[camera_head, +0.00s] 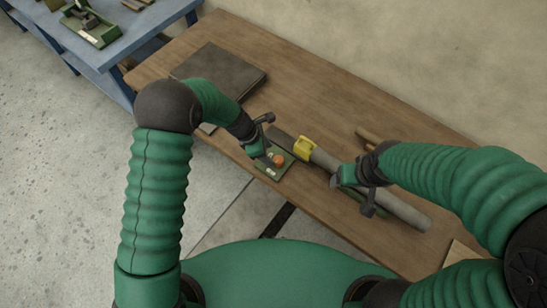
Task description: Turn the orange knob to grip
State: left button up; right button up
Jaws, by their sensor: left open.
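The orange knob (279,159) sits on a small green plate (272,172) near the front edge of the wooden table. My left gripper (261,152) is open just to the left of the knob, close to it; whether it touches the knob is too small to tell. A grey roll (405,213) lies on the table, running from near the knob towards the lower right, with a yellow part (305,148) at its upper end. My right gripper (353,186) is at the roll; its fingers are partly hidden, and I cannot tell whether they close on anything.
A dark flat slab (220,70) lies on the wooden table (300,85) at the upper left. A brown rod (366,135) lies behind the roll. A blue bench (125,45) with green devices stands at the far left. The table's back middle is clear.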

aim_at(279, 159)
pick_arm(q)
jog(key=d+f, duration=0.4)
jog(key=f, duration=0.1)
jog(key=shift+w, duration=0.2)
jog(key=shift+a, duration=0.8)
jog(key=shift+c, duration=2.5)
jog(key=shift+d, duration=0.5)
grip_shut()
pick_arm(e)
jog(key=shift+d, duration=0.75)
